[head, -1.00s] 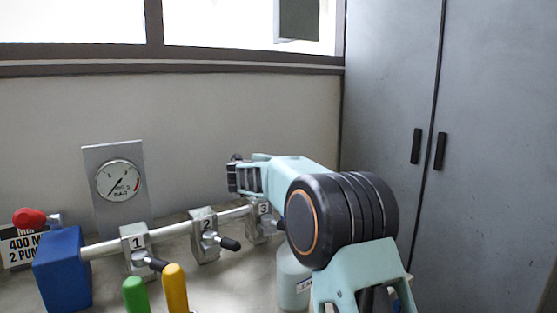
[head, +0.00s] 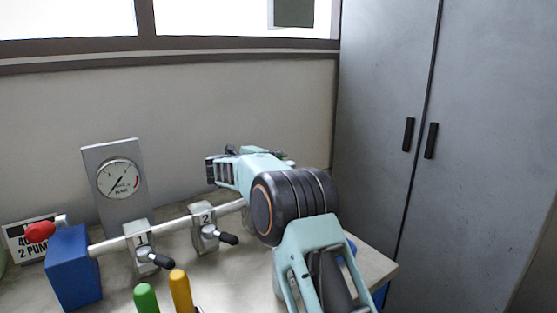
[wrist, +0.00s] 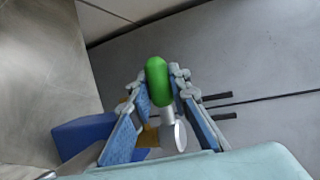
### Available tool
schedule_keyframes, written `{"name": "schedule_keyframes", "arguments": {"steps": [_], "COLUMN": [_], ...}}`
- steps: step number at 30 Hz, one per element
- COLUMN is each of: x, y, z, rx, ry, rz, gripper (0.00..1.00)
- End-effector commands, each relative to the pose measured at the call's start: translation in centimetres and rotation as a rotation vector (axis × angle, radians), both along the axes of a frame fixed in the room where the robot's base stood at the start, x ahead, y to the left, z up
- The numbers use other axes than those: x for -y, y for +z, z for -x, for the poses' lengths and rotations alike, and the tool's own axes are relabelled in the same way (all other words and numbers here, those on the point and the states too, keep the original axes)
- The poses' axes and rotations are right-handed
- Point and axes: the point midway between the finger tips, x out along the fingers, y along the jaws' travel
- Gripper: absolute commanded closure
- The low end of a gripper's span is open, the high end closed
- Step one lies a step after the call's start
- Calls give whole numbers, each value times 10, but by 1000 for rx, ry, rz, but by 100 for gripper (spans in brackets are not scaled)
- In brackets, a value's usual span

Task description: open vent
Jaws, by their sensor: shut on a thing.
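My gripper (wrist: 160,76) is shut on an upright green handle (wrist: 157,88) in the wrist view. The handle sits on a short grey stem with a round grey end below it. A blue block (wrist: 84,137) shows behind and below, at the left. In the head view my arm hides the fingers and the held handle. Numbered valve 1 (head: 141,236) and valve 2 (head: 203,219) sit on a pale pipe with black-tipped levers. No vent label is readable.
A blue block (head: 73,268) with a red knob (head: 40,232) stands at left. A gauge (head: 118,180) stands behind the pipe. Green (head: 146,297) and yellow (head: 181,290) handles stand in front. The bench edge and grey cabinet (head: 385,130) are at right.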

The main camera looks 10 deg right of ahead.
Motion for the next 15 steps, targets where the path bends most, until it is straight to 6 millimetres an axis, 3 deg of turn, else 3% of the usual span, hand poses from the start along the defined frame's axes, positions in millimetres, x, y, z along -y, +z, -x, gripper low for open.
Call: {"name": "schedule_keyframes", "arguments": {"steps": [5, 6, 9, 11, 15], "x": [3, 3, 3, 2, 2], "y": [1, 1, 1, 1, 1], "z": [0, 0, 0, 0, 0], "rx": [3, 3, 3, 3, 2], "ry": [-5, -5, -4, -4, -2], "rz": [1, 1, 1, 1, 1], "gripper": [100, 81, 70, 64, 64]}}
